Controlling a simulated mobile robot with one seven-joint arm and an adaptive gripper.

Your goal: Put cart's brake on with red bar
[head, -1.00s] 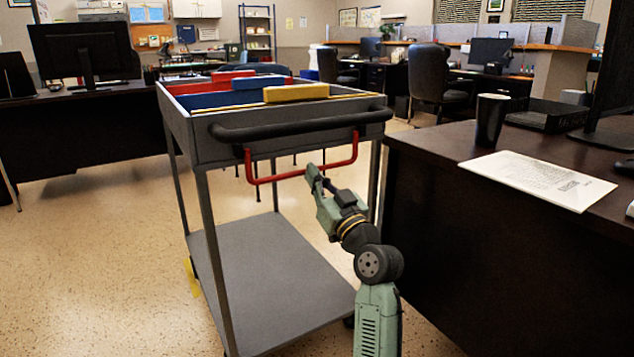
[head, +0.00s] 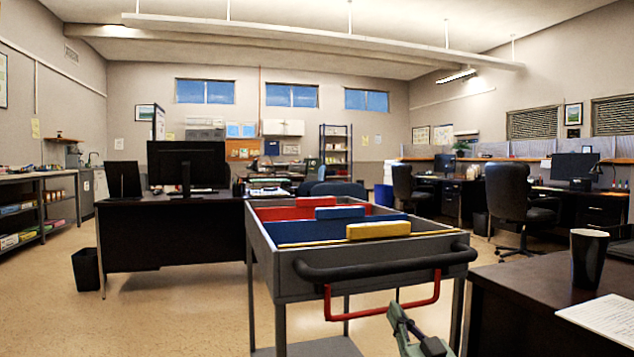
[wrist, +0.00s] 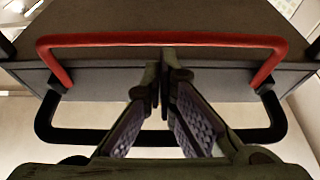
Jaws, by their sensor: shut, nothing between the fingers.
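The grey cart (head: 290,285) stands in front of me with a black push handle (head: 375,267) across its near end. The red bar (head: 437,291) is U-shaped and hangs below the handle. My gripper (head: 397,309) is low in the head view, close to the bar's lower stretch. In the wrist view the red bar (wrist: 110,39) runs across the top, and my gripper (wrist: 158,68) is shut and empty with its fingertips just below the bar's long stretch. I cannot tell whether they touch it. The black handle (wrist: 90,137) passes behind the fingers there.
The cart's top tray holds red, blue and yellow dividers (head: 378,230). A dark desk (head: 510,300) with a black cup (head: 588,257) and paper (head: 605,318) stands close on the right. Another desk (head: 170,235) is at the left behind. The floor (head: 190,310) left of the cart is clear.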

